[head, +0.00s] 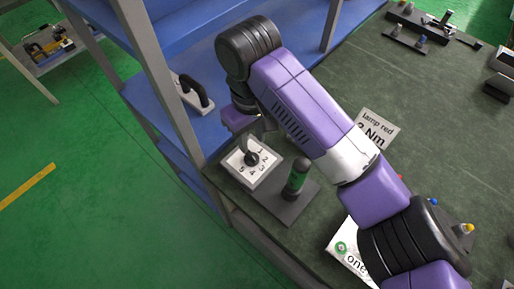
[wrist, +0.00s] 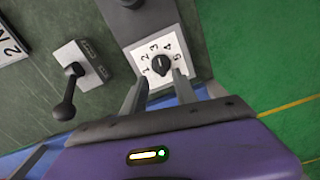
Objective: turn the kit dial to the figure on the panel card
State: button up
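The kit dial is a black knob (wrist: 160,64) on a white face numbered 1 to 5. In the head view the dial face (head: 257,171) is at the bench corner. I cannot tell which figure the knob points at. My gripper (wrist: 159,82) is open, its two fingers reaching toward the near side of the dial with the knob ahead between them. I cannot tell whether they touch it. The panel card (head: 376,129) reads "lamp red" and, partly covered by my arm, what looks like "2 Nm". A card with "2 N" shows at the wrist view's left edge (wrist: 9,46).
A green cylinder with a dark top (head: 297,177) stands beside the dial on the same grey plate. A lever with a black ball (wrist: 65,110) stands near my gripper. Another card (head: 347,247) is partly under my arm. A blue shelf rack (head: 165,40) borders the bench.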

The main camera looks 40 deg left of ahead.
aim_at(252, 155)
notch_tip(252, 155, down, 7)
jog(key=shift+s+r+p, duration=0.1)
jog(key=shift+r+p, duration=0.05)
jog(key=shift+p, duration=0.2)
grip_shut()
